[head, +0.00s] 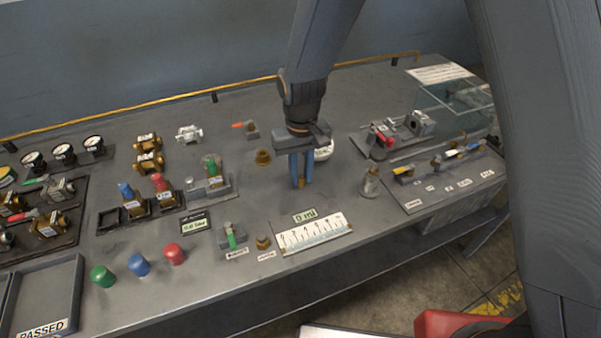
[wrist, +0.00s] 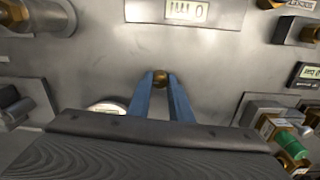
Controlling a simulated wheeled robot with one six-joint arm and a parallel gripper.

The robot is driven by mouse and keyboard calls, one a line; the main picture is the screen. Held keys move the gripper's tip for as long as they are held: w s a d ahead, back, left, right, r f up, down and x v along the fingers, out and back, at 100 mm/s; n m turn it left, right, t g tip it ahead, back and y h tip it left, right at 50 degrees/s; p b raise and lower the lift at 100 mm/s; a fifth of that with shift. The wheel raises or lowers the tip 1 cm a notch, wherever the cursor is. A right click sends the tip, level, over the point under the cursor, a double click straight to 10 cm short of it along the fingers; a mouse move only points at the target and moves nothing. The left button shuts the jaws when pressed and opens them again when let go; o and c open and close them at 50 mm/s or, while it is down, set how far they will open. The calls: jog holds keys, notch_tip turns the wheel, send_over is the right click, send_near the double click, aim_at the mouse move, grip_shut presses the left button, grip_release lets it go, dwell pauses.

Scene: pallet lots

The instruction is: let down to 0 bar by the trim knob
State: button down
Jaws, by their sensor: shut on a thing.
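My gripper (head: 301,170) points down over the middle of the bench. Its blue fingers are shut on a small brass piece (head: 301,184), which also shows between the fingertips (wrist: 160,90) in the wrist view as a rounded brass end (wrist: 160,77). I cannot tell whether it touches the bench. A brass knob (head: 263,242) with a white label stands near the front edge, apart from my gripper; I cannot read its label. A small display (head: 195,225) stands left of it, its reading too small to be sure of. Another display (head: 304,216) reads about 0 ml.
A green-capped fitting (head: 212,167) and a brass piece (head: 263,157) are left of my gripper. A white scale card (head: 315,235) lies in front.

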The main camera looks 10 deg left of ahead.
jog(key=n, duration=0.4)
jog(key=shift+a+r+n, duration=0.1)
jog(key=shift+n, duration=0.2)
jog(key=n, duration=0.3)
jog(key=shift+n, duration=0.3)
jog(key=n, duration=0.3)
jog(key=shift+n+b, duration=0.3)
jog(key=shift+b, duration=0.1)
jog(key=shift+n, duration=1.7)
jog(key=c, duration=1.6)
grip_release()
